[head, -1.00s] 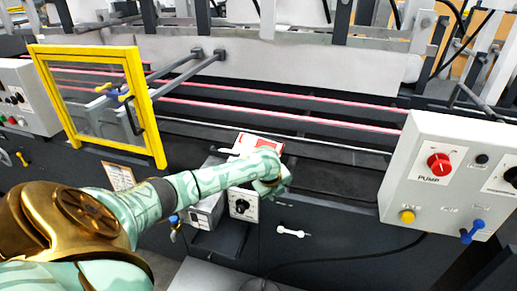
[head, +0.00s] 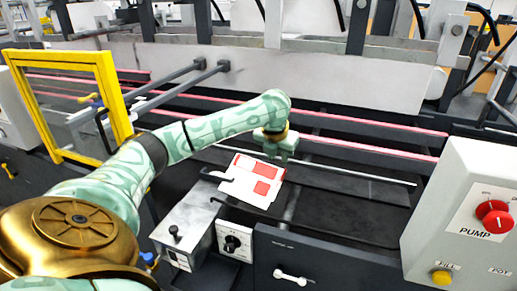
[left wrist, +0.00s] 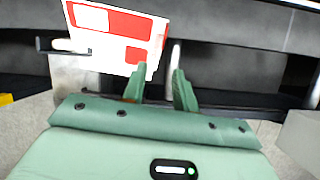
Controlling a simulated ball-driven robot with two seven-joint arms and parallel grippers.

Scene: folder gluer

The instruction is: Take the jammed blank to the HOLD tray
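The blank (head: 253,180) is a white carton sheet with red patches, lying tilted at the near edge of the machine bed, over a grey box. It also shows in the left wrist view (left wrist: 113,32), beyond the fingers and to their left. My left gripper (head: 277,152) hangs just beyond the blank's far right corner in the head view. In the left wrist view its two fingers (left wrist: 161,88) stand apart with a visible gap between them. The left finger overlaps the blank's corner in the picture; I cannot tell whether they touch. My right gripper is out of view. I cannot pick out the HOLD tray.
A yellow-framed guard (head: 112,88) stands open at the left. Dark rods (head: 180,90) and red belts (head: 340,122) cross the bed. A grey pump panel (head: 462,215) stands at the right. A white handle (head: 290,277) sits on the dark front.

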